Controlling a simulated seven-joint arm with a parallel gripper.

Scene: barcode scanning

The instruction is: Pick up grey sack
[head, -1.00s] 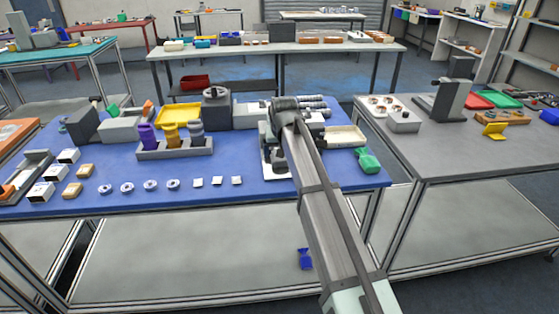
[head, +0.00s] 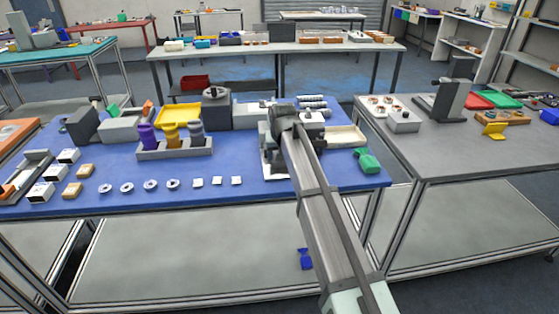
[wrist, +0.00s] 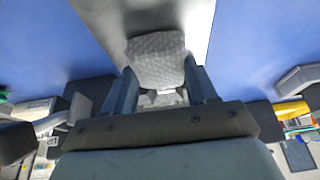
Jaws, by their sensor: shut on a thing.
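In the wrist view my gripper (wrist: 161,82) is shut on a grey sack (wrist: 156,52). The sack has a pale, fine-patterned surface and sits between the two fingers, bulging out past their tips. A grey and white surface with blue tabletop on both sides lies beyond it. In the head view my arm reaches over the right part of the blue table (head: 240,198). There the arm hides the gripper's fingers and the sack, so the sack's height above the surface cannot be told.
A grey rack (head: 175,150) with purple, yellow and grey-blue items stands left of my arm. A cream tray (head: 347,136) and a green object (head: 368,161) are close on the right. Several small parts line the front edge. A grey table (head: 460,150) adjoins at right.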

